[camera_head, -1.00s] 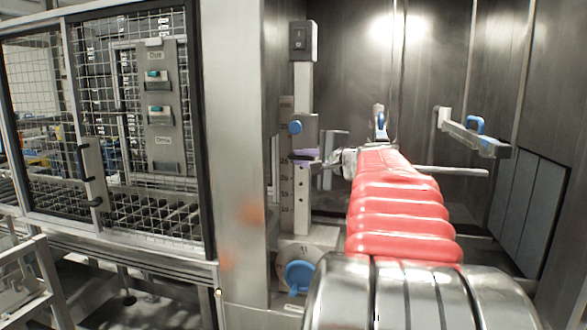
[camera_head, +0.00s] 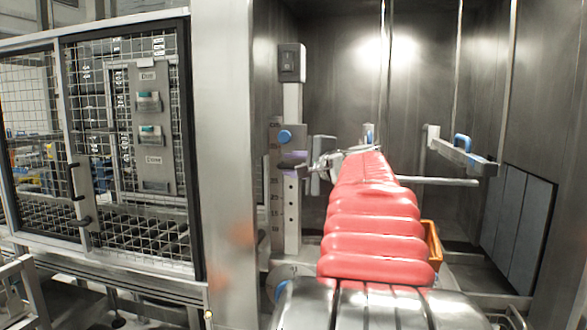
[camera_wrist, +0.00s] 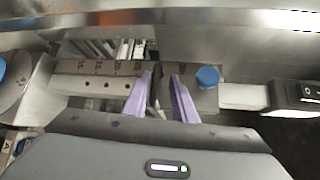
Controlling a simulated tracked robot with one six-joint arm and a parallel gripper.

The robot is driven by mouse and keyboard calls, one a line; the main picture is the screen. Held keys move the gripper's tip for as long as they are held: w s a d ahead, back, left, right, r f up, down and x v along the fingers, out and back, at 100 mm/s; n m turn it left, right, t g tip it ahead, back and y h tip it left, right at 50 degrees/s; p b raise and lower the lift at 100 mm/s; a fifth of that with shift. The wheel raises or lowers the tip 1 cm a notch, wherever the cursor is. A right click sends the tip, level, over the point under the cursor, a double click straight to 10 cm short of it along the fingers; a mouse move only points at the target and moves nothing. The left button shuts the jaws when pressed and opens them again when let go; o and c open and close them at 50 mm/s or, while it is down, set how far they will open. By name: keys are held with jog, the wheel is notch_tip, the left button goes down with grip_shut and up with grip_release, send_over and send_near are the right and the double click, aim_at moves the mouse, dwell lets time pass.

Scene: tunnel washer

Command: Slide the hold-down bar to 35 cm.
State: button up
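An upright scaled post (camera_head: 292,213) stands at the left of the steel bay. A slide with a blue knob (camera_head: 285,137) sits on it, apparently the hold-down bar's slide. The wrist view shows the post sideways, with the slide's blue knob (camera_wrist: 207,78) right of my fingers. My gripper (camera_wrist: 163,76) has purple fingers spread apart across the post, on the low-number side of the knob. A dark piece (camera_wrist: 154,94) lies between them, nearer the left finger; contact is unclear. In the head view my gripper (camera_head: 293,160) is just below the knob. The exact reading is not legible.
A switch box (camera_head: 291,62) tops the post. A bracket with a blue clamp (camera_head: 463,147) juts from the bay's right side. An orange bin (camera_head: 433,246) stands behind my red arm. A mesh-guarded cabinet (camera_head: 133,150) is at left.

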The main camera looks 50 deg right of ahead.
jog(key=shift+o, duration=0.5)
jog(key=shift+f, duration=0.15)
jog(key=shift+s+a, duration=0.2)
jog(key=shift+s, duration=0.3)
jog(key=v, duration=1.2)
jog(key=shift+s+a, duration=0.15)
jog(key=shift+s, duration=0.2)
